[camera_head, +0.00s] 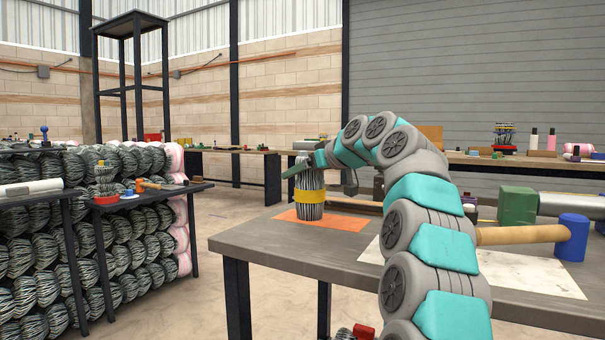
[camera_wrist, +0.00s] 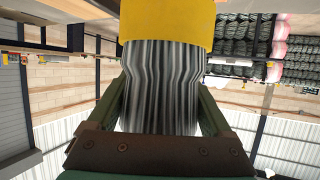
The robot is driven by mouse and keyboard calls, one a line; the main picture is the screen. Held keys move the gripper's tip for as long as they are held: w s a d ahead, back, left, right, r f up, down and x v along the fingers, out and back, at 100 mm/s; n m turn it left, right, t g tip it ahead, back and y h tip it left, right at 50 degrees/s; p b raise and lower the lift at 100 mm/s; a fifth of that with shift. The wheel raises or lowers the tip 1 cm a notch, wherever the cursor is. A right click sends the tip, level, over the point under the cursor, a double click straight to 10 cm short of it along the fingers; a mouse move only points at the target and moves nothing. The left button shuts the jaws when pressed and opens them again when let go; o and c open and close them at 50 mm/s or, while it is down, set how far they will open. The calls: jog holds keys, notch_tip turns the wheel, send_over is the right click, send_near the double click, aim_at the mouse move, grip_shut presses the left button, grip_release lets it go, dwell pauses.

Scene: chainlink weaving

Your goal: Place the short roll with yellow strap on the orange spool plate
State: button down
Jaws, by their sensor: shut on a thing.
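The short roll (camera_head: 310,181) is a grey striped wire roll with a yellow strap (camera_head: 310,197) around it. It stands upright over the orange spool plate (camera_head: 338,229), a flat sheet on the near table. I cannot tell whether its base touches the plate. My gripper (camera_head: 309,166) is shut on the upper part of the roll. The wrist view shows the striped roll (camera_wrist: 162,85) between both fingers, with the yellow strap (camera_wrist: 165,22) beyond them. The part of the plate behind the roll is hidden.
The grey table (camera_head: 300,252) also holds a white sheet (camera_head: 520,273), a mallet with a blue head (camera_head: 572,237) and a green block (camera_head: 517,205). Stacked wire rolls (camera_head: 110,245) stand at the left. Floor is open between them and the table.

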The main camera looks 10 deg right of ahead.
grip_release()
jog(key=shift+s+d+r, duration=0.1)
jog(key=shift+r, duration=0.1)
jog(key=v, duration=1.1)
jog(key=shift+s+d, duration=0.15)
jog(key=shift+s, duration=0.2)
jog(key=shift+r, duration=0.1)
